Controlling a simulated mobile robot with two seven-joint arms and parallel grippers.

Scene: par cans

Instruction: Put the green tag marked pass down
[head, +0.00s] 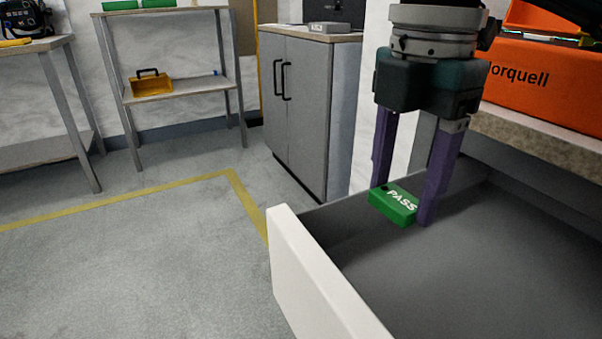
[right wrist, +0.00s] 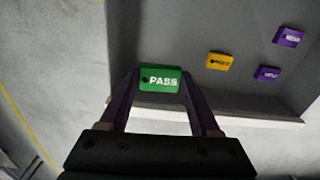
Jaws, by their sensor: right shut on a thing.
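The green tag marked PASS (head: 394,205) is between the purple fingers of my right gripper (head: 403,203), which is shut on it. I cannot tell how high the tag is above the drawer floor. My left gripper is in neither view.
In the right wrist view a yellow tag (right wrist: 219,61) and two purple tags (right wrist: 288,37) (right wrist: 267,73) lie in the drawer. An orange bin (head: 545,75) stands on the worktop above the drawer.

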